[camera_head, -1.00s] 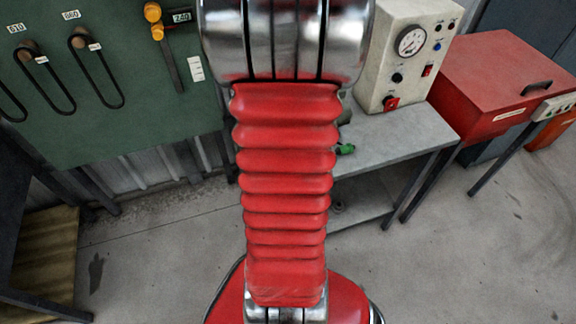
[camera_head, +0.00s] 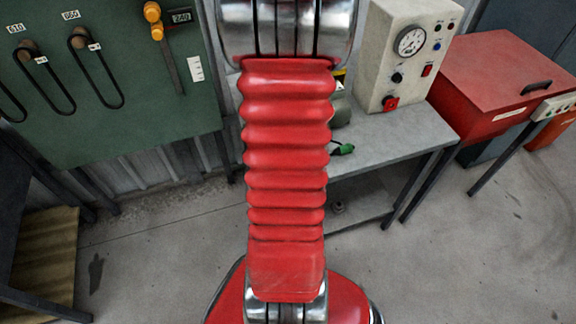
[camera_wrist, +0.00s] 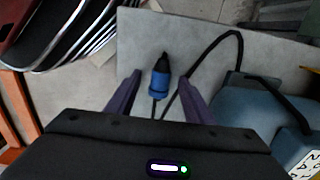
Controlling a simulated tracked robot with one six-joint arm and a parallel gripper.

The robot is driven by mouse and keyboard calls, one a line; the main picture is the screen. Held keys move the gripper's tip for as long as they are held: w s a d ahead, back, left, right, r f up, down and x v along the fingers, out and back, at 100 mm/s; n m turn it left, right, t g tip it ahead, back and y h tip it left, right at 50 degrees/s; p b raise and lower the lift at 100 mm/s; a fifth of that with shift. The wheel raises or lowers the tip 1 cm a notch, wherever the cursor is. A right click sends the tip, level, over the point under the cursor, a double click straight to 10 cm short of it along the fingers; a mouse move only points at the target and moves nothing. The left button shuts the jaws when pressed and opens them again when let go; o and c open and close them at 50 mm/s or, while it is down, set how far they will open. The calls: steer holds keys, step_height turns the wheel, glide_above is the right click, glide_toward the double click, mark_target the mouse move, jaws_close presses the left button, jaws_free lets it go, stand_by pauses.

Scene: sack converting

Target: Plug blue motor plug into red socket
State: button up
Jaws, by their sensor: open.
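The blue plug (camera_wrist: 159,88) lies on the grey bench top in the wrist view, with a black end pointing up the picture. My gripper (camera_wrist: 160,76) is open, with one dark finger on each side of the plug. Gaps show between the fingers and the plug; I cannot tell their height over the bench. In the head view my arm hides the gripper and the blue plug. A red fitting (camera_head: 390,103) sits low on the front of the pale control box (camera_head: 376,60); I cannot tell if it is the red socket.
A blue-grey motor housing (camera_wrist: 255,112) with a black cable stands right of the plug. A green plug (camera_head: 343,149) lies on the bench (camera_head: 400,140). A red cabinet (camera_head: 495,80) stands at right, and a green board (camera_head: 110,110) with hanging cables at left.

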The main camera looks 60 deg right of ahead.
steer(key=shift+c, duration=0.5)
steer(key=c, duration=1)
steer(key=shift+r, duration=0.15)
steer(key=shift+c, duration=0.2)
step_height(320, 180, up, 10)
